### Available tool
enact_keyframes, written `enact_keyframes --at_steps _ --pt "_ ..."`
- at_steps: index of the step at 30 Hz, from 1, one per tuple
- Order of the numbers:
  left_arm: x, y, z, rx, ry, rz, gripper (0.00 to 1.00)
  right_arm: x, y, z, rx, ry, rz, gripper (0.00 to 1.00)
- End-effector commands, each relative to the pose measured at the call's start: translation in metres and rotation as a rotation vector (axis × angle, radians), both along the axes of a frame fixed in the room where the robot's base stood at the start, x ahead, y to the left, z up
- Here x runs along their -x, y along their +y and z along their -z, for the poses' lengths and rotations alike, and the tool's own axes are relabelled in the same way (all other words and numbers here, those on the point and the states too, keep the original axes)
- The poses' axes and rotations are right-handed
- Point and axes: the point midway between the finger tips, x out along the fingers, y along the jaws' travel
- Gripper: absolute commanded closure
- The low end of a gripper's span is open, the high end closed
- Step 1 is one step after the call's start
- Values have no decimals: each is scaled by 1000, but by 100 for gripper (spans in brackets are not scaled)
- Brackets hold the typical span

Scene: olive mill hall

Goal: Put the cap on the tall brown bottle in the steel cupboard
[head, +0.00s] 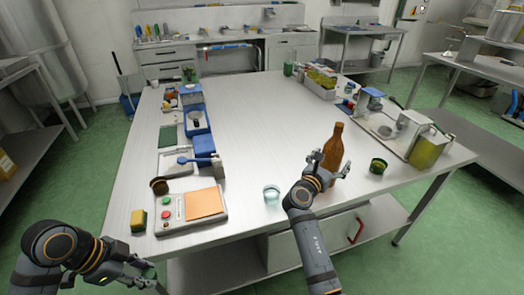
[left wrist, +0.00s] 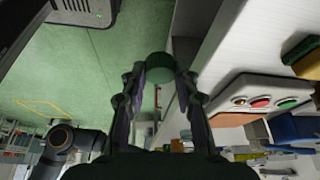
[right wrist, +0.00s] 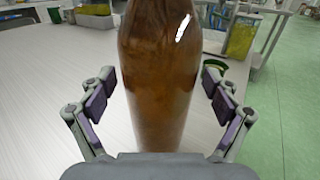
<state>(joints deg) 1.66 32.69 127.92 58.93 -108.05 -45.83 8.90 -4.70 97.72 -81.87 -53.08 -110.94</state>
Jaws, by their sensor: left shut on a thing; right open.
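The tall brown bottle (head: 333,152) stands upright on the steel table near its front right; its body fills the middle of the right wrist view (right wrist: 160,80). My right gripper (head: 328,177) is open, with its fingers on either side of the bottle and gaps visible to both pads. My left gripper (head: 145,277) is beyond the table's front left edge, low over the floor. It is shut on a small dark green round thing (left wrist: 160,66), which looks like a cap. The steel cupboard (head: 310,240) is under the table; its door with a red handle (head: 356,230) looks shut.
A glass (head: 271,192) stands left of my right gripper and a dark green round container (head: 377,166) right of the bottle. A button panel (head: 168,217), a yellow sponge (head: 138,220) and blue bins (head: 196,120) line the left side. The table's middle is clear.

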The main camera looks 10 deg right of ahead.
Motion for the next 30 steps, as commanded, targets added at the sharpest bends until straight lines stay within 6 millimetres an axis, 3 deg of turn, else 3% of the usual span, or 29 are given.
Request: enact_keyframes --at_steps 11,30 --pt "0 0 1 0 0 0 81 1 1 -1 0 0 1 11" --pt "0 0 1 0 0 0 81 0 1 -2 2 -3 1 98"
